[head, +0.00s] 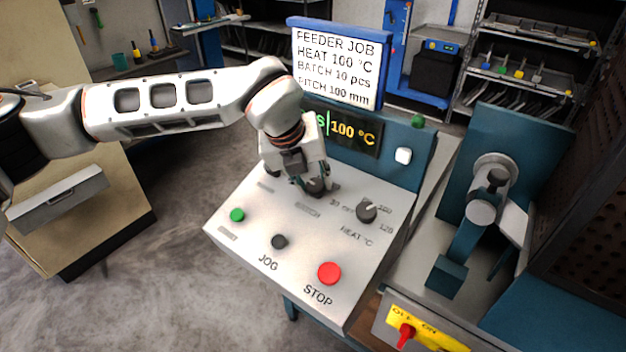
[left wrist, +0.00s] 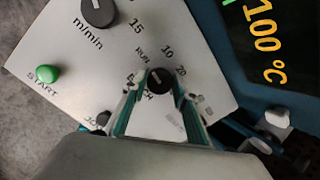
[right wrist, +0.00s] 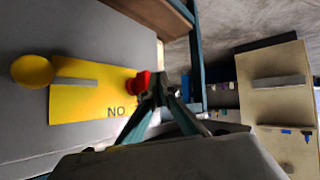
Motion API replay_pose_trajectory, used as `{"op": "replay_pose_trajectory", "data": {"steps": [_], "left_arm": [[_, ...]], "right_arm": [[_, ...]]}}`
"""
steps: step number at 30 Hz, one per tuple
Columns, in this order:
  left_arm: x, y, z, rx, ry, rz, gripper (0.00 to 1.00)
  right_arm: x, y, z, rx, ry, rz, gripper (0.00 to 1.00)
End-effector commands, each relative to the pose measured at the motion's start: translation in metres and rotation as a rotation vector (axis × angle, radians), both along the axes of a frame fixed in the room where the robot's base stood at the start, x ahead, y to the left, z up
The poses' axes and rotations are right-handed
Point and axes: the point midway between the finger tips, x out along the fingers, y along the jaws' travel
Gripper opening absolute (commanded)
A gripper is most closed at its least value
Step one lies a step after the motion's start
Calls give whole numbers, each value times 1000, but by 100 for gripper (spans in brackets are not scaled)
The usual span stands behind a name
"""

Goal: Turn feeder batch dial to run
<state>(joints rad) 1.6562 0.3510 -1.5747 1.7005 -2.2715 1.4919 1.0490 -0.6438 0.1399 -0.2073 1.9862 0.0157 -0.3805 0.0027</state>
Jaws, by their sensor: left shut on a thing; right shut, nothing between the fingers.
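The batch dial is a small dark round knob on the pale sloping panel (head: 290,250). In the left wrist view the dial (left wrist: 158,80) has RUN, 10 and 20 printed around its far side. My left gripper (head: 317,186) is shut on the dial, with one finger on each side in the left wrist view (left wrist: 157,84). The fingers and wrist hide much of the dial in the head view, and I cannot tell clearly which mark it points to. My right gripper (right wrist: 161,88) is shut and empty, close to a red knob (right wrist: 143,81) on a yellow plate.
The panel also has a green START button (left wrist: 47,74), a dark JOG button (head: 279,242), a red STOP button (head: 330,273) and a heat dial (head: 367,211). A blue-framed job sign (head: 336,62) stands behind, above a display reading 100 °C (head: 352,131).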

Motion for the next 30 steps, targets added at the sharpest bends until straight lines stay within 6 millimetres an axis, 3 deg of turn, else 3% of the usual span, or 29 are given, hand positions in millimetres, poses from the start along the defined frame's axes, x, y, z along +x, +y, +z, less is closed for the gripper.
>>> {"op": "replay_pose_trajectory", "data": {"steps": [9,24,25,26,30], "left_arm": [[0,0,0,-26,21,102,7],[0,0,0,-30,24,120,7],[0,0,0,-30,24,120,34],[0,0,0,-30,24,120,41],[0,0,0,-30,23,119,45]], "right_arm": [[6,-1,6,1,-14,-2,0],[7,-1,7,0,-16,-2,0],[7,-1,6,0,-15,-2,0],[6,-1,6,-1,-14,-2,0],[5,-1,4,-1,-11,-2,0]]}}
